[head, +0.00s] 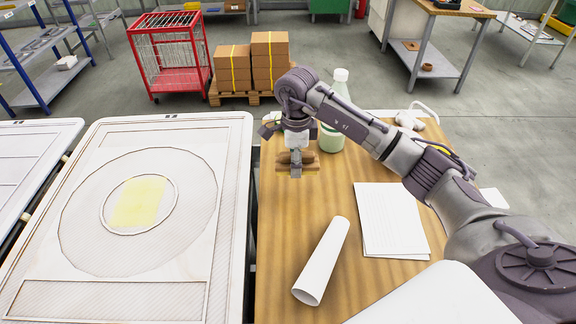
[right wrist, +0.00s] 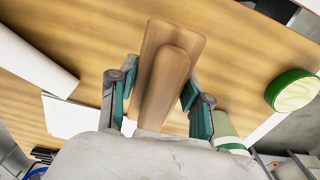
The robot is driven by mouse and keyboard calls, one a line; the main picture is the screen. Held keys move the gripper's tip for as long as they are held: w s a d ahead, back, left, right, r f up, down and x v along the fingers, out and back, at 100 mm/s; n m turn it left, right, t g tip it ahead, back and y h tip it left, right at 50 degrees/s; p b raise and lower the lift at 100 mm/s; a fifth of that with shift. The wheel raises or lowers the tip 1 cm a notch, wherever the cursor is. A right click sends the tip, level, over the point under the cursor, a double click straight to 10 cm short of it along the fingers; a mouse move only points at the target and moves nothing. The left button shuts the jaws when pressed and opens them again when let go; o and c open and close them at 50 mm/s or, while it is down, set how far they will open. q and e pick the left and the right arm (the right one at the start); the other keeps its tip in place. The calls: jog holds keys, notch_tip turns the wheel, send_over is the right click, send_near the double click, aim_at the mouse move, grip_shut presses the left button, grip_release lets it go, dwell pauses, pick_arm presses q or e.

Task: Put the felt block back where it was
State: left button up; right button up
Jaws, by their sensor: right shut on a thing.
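The felt block looks like a brown wooden block with a smaller rounded grip on a longer base. In the right wrist view the felt block (right wrist: 160,75) lies between the two teal-padded fingers of my right gripper (right wrist: 158,98), which is shut on it. In the head view my right gripper (head: 296,168) points down over the far left part of the wooden table, with the block (head: 309,158) partly hidden behind it. I cannot tell whether the block touches the table. My left gripper is not in view.
The wooden table (head: 285,220) holds a paper roll (head: 322,262), paper sheets (head: 390,218), a pale green bottle (head: 331,138) and a round green-rimmed container (right wrist: 292,90). Left of it, across a gap, is a white panel (head: 150,135) with a yellow patch (head: 140,202) inside a ring.

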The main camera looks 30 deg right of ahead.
aim_at(286, 178)
jog(key=w, duration=0.1)
jog(key=w+f, duration=0.2)
jog(key=w, duration=0.1)
jog(key=shift+a+f+p, duration=0.2)
jog(key=shift+a+p, duration=0.05)
jog(key=shift+p, duration=0.05)
notch_tip(286, 178, down, 4)
jog(key=shift+r+p, duration=0.15)
jog(key=shift+p, duration=0.6)
jog(key=shift+f, duration=0.35)
jog(key=o, duration=1.1)
